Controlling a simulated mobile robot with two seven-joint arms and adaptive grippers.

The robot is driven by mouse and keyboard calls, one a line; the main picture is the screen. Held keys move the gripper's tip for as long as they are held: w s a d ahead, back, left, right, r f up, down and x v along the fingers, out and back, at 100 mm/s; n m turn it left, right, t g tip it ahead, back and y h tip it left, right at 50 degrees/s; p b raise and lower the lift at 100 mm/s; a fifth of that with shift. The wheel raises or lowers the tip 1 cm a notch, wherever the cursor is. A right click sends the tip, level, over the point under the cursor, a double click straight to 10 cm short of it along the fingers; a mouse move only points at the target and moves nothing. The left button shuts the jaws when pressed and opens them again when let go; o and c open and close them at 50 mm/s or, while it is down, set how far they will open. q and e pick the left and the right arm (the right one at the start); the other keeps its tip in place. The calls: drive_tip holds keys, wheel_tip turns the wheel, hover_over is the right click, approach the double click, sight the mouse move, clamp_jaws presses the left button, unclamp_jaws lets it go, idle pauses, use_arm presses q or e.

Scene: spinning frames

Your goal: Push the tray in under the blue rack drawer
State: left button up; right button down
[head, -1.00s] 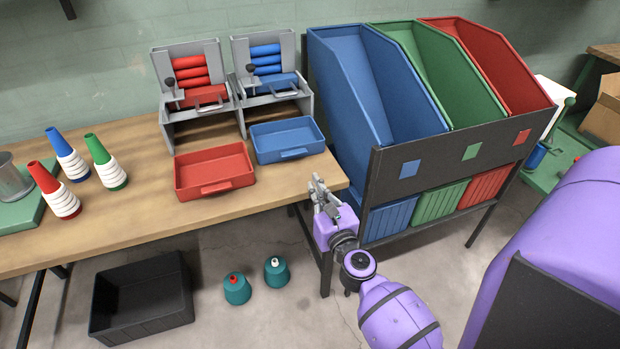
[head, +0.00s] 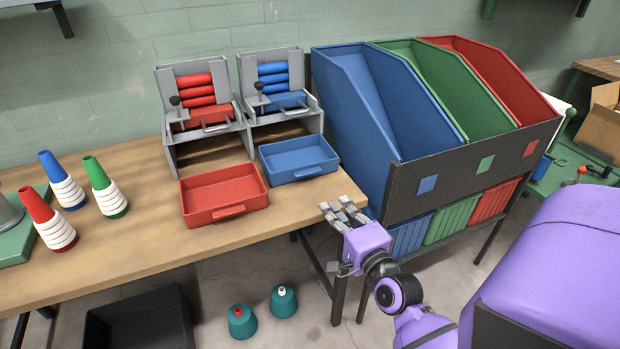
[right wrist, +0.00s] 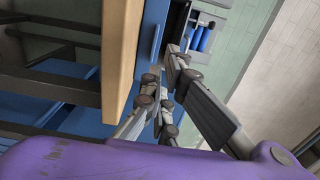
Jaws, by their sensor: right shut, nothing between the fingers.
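The blue tray (head: 300,174) lies on the table in front of the rack with blue rolls (head: 275,82), its handle facing the front edge. The blue drawer (head: 288,101) sits in that rack above an open bay. The tray's back end is near the bay's front; I cannot tell whether any of it is inside. My right gripper (head: 337,208) is shut and empty by the table's front right corner, apart from the tray. In the right wrist view its fingers (right wrist: 172,62) point towards the tray (right wrist: 152,28) and blue rolls (right wrist: 203,38). My left gripper is not in view.
A red tray (head: 222,196) lies left of the blue one, before the rack with red rolls (head: 195,88). Tall blue, green and red bins (head: 360,110) stand right of the table (head: 130,235). Several cones (head: 105,187) stand at the left. The table's front is clear.

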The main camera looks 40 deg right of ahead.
approach(305, 167)
drive_tip(key=x, duration=0.3)
drive_tip(key=shift+d+r, duration=0.1)
drive_tip(key=shift+r, duration=0.05)
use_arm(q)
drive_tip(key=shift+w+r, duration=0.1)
use_arm(e)
drive_tip(key=shift+x, duration=0.75)
drive_tip(key=shift+w, duration=0.1)
drive_tip(key=x, duration=0.7)
drive_tip(key=shift+w+b, duration=0.25)
drive_tip(key=shift+b, duration=0.05)
drive_tip(key=b+x, duration=0.1)
drive_tip(key=x, duration=0.2)
drive_tip(key=b+x, duration=0.1)
drive_tip(key=x, duration=0.2)
drive_tip(key=shift+w+f, duration=0.2)
drive_tip(key=shift+w, duration=0.1)
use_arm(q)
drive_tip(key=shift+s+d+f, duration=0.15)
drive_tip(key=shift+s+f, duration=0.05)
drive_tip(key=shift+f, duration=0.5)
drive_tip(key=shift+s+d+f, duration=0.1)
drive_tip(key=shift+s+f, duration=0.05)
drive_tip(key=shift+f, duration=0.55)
use_arm(e)
drive_tip(key=shift+w+d+r, duration=0.1)
drive_tip(key=shift+w+r, duration=0.05)
drive_tip(key=shift+w, duration=0.05)
